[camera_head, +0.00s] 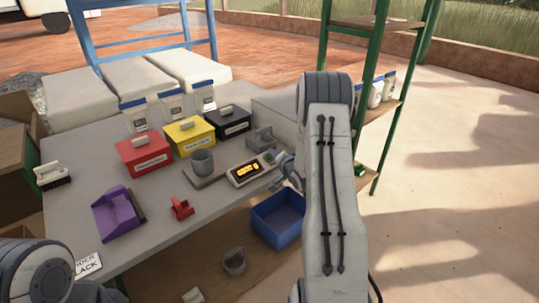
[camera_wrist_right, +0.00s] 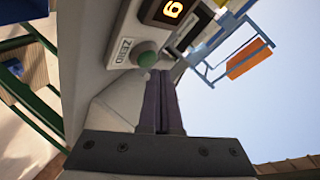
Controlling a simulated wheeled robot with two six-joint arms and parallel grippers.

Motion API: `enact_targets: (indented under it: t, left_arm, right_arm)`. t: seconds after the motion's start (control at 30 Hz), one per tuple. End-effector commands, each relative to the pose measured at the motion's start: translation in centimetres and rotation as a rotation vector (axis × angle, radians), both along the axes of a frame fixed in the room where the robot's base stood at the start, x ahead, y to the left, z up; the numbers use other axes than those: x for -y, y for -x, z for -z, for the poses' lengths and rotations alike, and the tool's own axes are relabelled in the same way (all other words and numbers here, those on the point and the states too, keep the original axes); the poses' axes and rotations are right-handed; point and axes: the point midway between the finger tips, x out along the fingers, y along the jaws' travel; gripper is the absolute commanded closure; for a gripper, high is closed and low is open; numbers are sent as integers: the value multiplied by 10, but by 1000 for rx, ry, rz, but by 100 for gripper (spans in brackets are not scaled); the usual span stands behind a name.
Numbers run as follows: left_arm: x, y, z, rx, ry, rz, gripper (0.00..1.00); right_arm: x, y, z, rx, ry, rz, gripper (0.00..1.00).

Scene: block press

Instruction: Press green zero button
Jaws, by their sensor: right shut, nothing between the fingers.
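The green zero button (camera_wrist_right: 147,59) is a round green dome beside a plate marked ZERO (camera_wrist_right: 123,49) in the right wrist view. It sits on the grey scale unit (camera_head: 247,171), whose display (camera_head: 247,171) glows orange on the table in the head view. My right gripper (camera_wrist_right: 162,78) is shut and empty. Its dark fingertips lie close beside the button and a little below it in the wrist picture; I cannot tell whether they touch it. In the head view my right arm covers part of the area near the scale. My left gripper is not in view.
Red (camera_head: 145,156), yellow (camera_head: 189,138) and black (camera_head: 228,122) boxes stand behind. A purple dustpan-like tray (camera_head: 117,214) and a red item (camera_head: 181,207) lie in front. A blue bin (camera_head: 277,218) is below the table edge.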

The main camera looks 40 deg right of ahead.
Motion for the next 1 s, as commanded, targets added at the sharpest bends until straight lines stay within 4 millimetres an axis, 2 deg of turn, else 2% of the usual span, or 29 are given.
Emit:
enact_targets:
  t: [0.43,0.8,1.0]
  left_arm:
    - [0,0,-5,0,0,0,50]
    - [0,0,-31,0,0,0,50]
    - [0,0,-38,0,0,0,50]
  right_arm:
    - [1,2,-6,1,0,0,100]
    - [2,19,-38,1,1,2,100]
    - [3,26,-47,1,0,0,100]
